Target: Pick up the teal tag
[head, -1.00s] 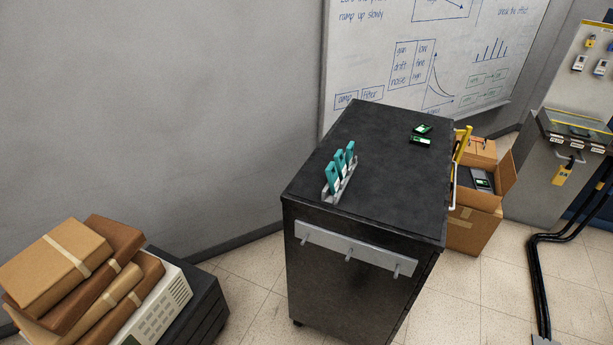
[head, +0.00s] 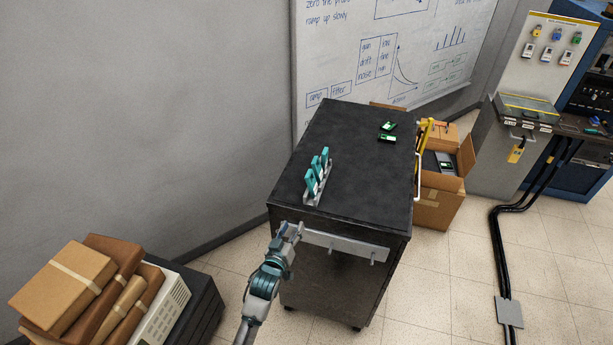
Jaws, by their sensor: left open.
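Several teal tags (head: 317,172) stand upright in a row in a grey rack (head: 312,198) near the left edge of the black cabinet top. I cannot tell which one the task means. My left gripper (head: 290,229) is in front of the cabinet's front left corner, by the left end of the hook rail. It is open and empty, below and nearer than the rack, apart from the tags. My right gripper is not in view.
The black cabinet (head: 355,150) has a rail with hooks (head: 345,245) on its front. Two small green-screened devices (head: 387,132) lie at the back right of its top. Cardboard boxes (head: 440,205) stand to the right; parcels (head: 75,285) are stacked at the lower left. Cables (head: 497,240) cross the floor.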

